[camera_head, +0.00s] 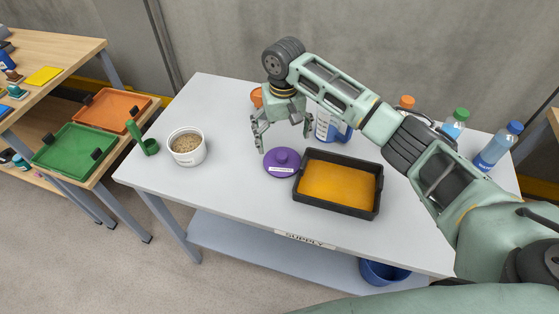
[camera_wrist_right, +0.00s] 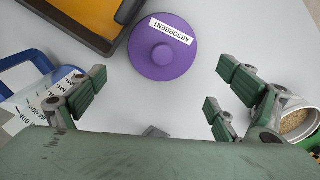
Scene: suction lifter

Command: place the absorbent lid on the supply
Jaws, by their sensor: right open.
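The purple absorbent lid (camera_head: 281,160) lies flat on the white supply table (camera_head: 229,205), touching or close beside the left edge of a black tray. In the right wrist view the round lid (camera_wrist_right: 160,62) shows its knob and a white ABSORBENT label. A SUPPLY label (camera_head: 304,239) is on the table's front edge. My right gripper (camera_head: 281,128) is open and empty, above the table and a little behind the lid. In the wrist view its fingers (camera_wrist_right: 158,95) are spread, with the lid ahead of them. My left gripper is not in view.
The black tray (camera_head: 333,212) holds an orange-yellow sheet or fill. A white tub of granules (camera_head: 187,155) and a green scoop (camera_head: 149,146) stand left. A blue-handled jug (camera_head: 323,127) is behind the tray; bottles (camera_head: 497,147) stand right. The table's front left is clear.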

